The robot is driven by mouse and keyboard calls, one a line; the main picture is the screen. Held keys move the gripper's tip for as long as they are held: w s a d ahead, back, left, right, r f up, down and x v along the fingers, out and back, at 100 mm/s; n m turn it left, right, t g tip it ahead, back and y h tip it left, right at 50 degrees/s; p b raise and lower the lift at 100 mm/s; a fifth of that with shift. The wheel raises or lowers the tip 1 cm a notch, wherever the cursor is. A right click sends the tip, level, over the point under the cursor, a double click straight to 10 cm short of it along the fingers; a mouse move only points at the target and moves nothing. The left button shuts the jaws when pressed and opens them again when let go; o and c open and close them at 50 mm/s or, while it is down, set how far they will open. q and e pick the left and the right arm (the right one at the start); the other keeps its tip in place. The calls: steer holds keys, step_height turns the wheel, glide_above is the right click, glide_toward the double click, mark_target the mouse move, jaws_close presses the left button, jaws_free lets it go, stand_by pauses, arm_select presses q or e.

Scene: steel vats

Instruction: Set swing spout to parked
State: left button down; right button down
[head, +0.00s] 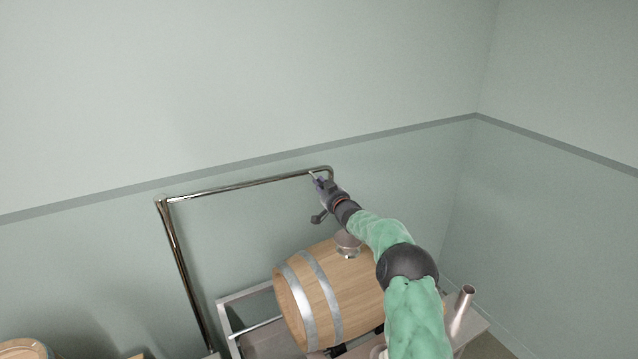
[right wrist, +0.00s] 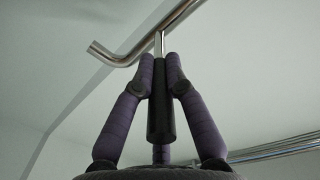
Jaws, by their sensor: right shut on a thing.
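The swing spout (head: 245,185) is a shiny steel pipe. Its upright post stands at the left, and its horizontal arm runs right along the wall to a bent end above the barrel. In the right wrist view the spout (right wrist: 170,25) crosses the top, with its bent tip at the left. A black handle (right wrist: 161,118) hangs from it on a thin steel rod. My right gripper (head: 319,180) is at the spout's right end; in the wrist view its purple fingers (right wrist: 160,68) are closed around the handle. My left gripper is not in view.
A wooden barrel (head: 322,285) with steel hoops and a funnel-like cup (head: 347,243) on top lies on a metal stand (head: 250,292) below. A steel tube (head: 463,308) stands at the right. Another barrel (head: 25,352) shows at lower left. Walls are close behind.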

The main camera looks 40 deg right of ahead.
steer(key=shift+d+r, duration=0.1)
steer(key=shift+r, duration=0.45)
steer(key=c, duration=1.4)
jaws_free()
steer(key=shift+w, duration=0.15)
steer(key=shift+o, duration=0.6)
steer(key=shift+w+d+f, duration=0.1)
steer(key=shift+w+f, duration=0.2)
steer(key=shift+f, duration=0.1)
steer(key=shift+s, duration=0.35)
steer(key=shift+s+a+f, duration=0.1)
steer(key=shift+s+a, duration=0.1)
steer(key=shift+s, duration=0.35)
steer(key=v, duration=1)
steer(key=shift+s, duration=0.15)
